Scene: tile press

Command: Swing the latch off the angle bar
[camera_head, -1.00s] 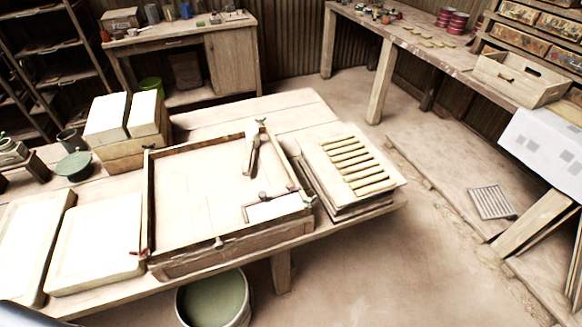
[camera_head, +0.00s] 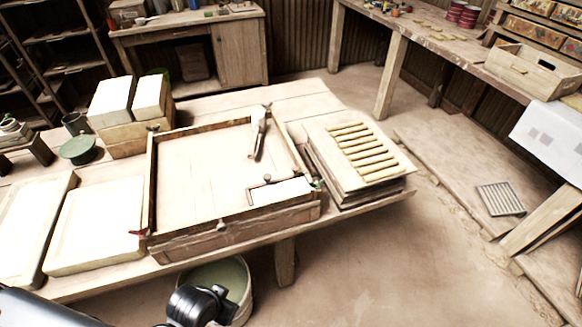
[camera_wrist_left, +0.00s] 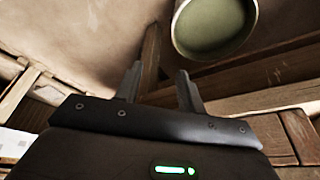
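A shallow wooden frame (camera_head: 152,185) stands on the workbench. In its front right corner a thin dark L-shaped angle bar (camera_head: 249,196) borders a white rectangular piece (camera_head: 283,191). A small dark knob (camera_head: 267,178) sits at the bar's back edge; I cannot tell if it belongs to the latch. A small rounded fitting (camera_head: 222,226) is on the front rail. My left gripper (camera_head: 203,304) is low in front of the bench, over the bucket, away from the bar. In the left wrist view its two fingers (camera_wrist_left: 160,72) are apart with nothing between them. My right gripper is out of view.
A bucket (camera_head: 243,309) stands on the floor below the bench's front edge. Stacked boards with yellowish strips (camera_head: 345,196) lie right of the frame, and pale slabs (camera_head: 95,226) lie left. A handled tool (camera_head: 259,135) lies inside the frame.

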